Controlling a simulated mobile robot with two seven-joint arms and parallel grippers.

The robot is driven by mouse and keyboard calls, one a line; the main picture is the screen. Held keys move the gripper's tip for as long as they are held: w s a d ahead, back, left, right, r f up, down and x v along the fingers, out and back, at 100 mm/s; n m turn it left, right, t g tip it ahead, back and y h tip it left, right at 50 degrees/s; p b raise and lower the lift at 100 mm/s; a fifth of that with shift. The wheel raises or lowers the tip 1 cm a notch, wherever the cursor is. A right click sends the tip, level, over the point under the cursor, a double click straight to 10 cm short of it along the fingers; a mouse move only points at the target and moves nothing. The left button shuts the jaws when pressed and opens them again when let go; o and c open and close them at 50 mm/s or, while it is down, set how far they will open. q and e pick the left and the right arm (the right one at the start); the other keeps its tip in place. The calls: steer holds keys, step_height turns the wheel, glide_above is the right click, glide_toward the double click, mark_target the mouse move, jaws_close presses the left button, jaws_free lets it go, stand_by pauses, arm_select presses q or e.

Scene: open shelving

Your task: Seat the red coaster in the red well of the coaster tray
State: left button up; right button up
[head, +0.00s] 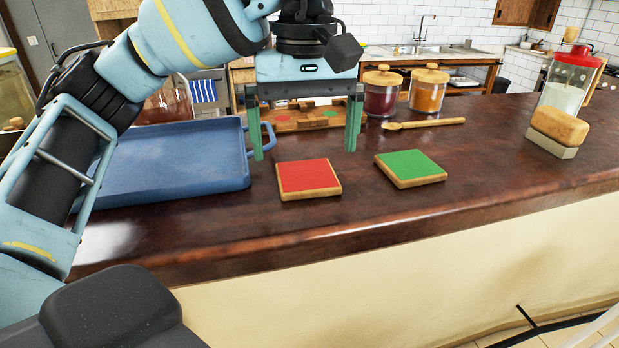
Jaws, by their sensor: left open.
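The red coaster (308,177), a square wooden block with a red top, lies flat near the middle of the dark counter. My left gripper (304,152) is open, fingers pointing down, above and slightly behind the red coaster in the picture. Nothing is between its fingers that I can see. The wooden coaster tray (285,125) lies farther back, seen between and behind the fingers. Small red and green patches show on it, but the gripper partly hides it and its wells are hard to make out. My right gripper is out of view.
A green coaster (410,166) lies right of the red one. A blue tray (170,172) fills the left side. The front-right counter is clear.

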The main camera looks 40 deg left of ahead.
mark_target(308, 178)
arm_select(q)
steer(key=shift+w+f, duration=0.15)
steer(key=shift+f, duration=1.1)
steer(key=shift+w+f, duration=0.1)
steer(key=shift+f, duration=1.15)
steer(key=shift+c, duration=0.4)
steer(key=c, duration=0.9)
